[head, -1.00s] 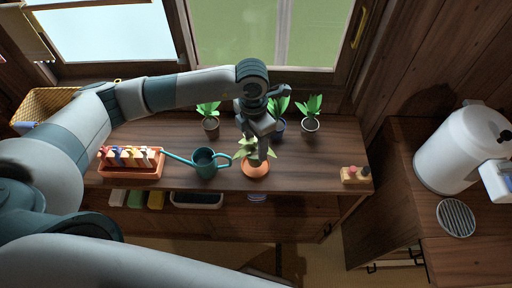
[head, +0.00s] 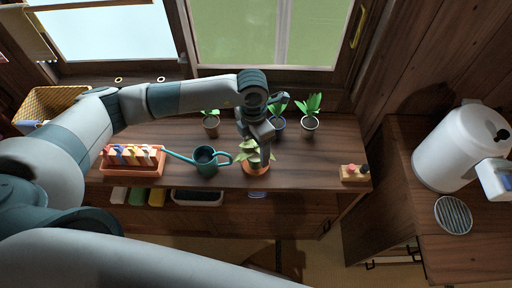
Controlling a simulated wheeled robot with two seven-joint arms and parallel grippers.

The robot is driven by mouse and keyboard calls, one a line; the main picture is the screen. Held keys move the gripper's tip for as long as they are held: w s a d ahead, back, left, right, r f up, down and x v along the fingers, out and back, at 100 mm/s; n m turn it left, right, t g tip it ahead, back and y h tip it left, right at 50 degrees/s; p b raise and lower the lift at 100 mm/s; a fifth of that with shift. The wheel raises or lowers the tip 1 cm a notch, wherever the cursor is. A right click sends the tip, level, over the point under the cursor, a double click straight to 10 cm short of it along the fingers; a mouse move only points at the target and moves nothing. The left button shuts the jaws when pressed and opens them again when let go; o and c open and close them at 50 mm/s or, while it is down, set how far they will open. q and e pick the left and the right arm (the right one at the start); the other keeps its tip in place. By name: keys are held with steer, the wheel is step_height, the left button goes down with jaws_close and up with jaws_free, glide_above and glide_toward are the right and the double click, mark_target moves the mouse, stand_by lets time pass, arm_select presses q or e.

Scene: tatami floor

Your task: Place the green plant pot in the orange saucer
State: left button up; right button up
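My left gripper (head: 262,143) points down over the front middle of the wooden bench, right at a plant with pale green leaves (head: 250,151). Below these leaves is a round orange shape (head: 257,169), near the bench's front edge; I cannot tell whether it is the orange saucer or an orange pot. The leaves and gripper hide what lies between. The fingertips are too small and covered to show whether they are open or shut. No pot that is clearly green shows. My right gripper is out of view.
Behind stand a dark pot (head: 211,127), a bluish pot (head: 278,126) partly hidden by my gripper, and a grey pot (head: 310,123). A teal watering can (head: 206,162) and an orange planter (head: 133,169) are left.

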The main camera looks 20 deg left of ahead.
mark_target(255, 149)
arm_select(q)
steer(key=shift+r, duration=0.1)
steer(key=shift+r, duration=0.1)
steer(key=shift+w+r, duration=0.1)
steer(key=shift+r, duration=0.25)
step_height(255, 149, up, 11)
steer(key=b, duration=0.4)
steer(key=shift+w+a+b, duration=0.2)
steer(key=shift+a+b, duration=0.15)
steer(key=shift+d, duration=0.1)
